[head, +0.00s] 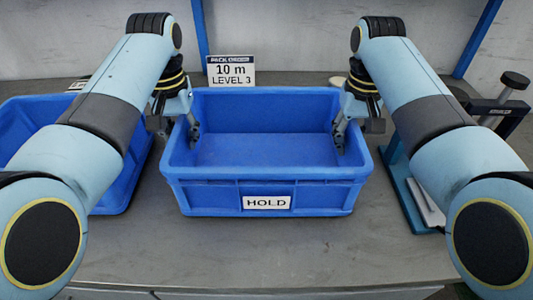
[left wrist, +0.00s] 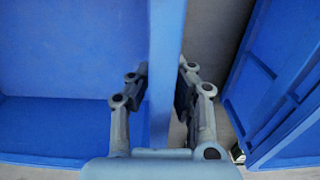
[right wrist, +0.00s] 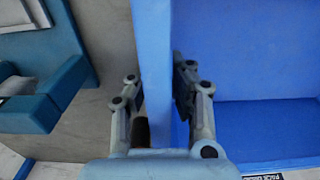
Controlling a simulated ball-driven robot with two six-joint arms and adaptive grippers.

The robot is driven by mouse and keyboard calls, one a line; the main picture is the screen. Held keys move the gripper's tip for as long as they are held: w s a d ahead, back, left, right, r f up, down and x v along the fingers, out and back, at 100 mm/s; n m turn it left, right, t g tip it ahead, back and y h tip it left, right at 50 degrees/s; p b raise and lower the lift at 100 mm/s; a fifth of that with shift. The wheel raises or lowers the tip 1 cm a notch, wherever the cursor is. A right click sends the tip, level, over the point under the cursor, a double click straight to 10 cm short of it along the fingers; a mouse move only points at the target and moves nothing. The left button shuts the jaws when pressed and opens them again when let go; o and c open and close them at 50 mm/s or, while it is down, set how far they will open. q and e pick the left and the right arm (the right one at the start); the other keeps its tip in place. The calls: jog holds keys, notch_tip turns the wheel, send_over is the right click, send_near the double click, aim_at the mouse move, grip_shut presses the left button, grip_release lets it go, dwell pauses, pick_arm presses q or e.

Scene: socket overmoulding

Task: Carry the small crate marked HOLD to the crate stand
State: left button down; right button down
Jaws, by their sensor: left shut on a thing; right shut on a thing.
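The small blue crate (head: 268,196) with a white HOLD label (head: 267,202) on its front is in the middle of the head view, level and empty inside. My left gripper (head: 192,132) is shut on its left wall; the left wrist view shows the wall (left wrist: 166,70) between the fingers. My right gripper (head: 340,132) is shut on its right wall; the right wrist view shows that wall (right wrist: 152,60) between the fingers. I cannot tell whether the crate rests on the grey bench (head: 270,255) or is slightly above it. I cannot identify the crate stand.
Another blue crate (head: 110,195) stands close on the left, partly behind my left arm. A sign reading 10 m LEVEL 3 (head: 231,70) stands behind the HOLD crate. A blue-based fixture (head: 407,190) with a dark clamp (head: 497,105) is at the right. The front of the bench is clear.

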aim_at(179, 122)
pick_arm(q)
jog(key=shift+r, duration=0.1)
pick_arm(e)
jog(key=shift+r, duration=0.1)
dwell(0.4)
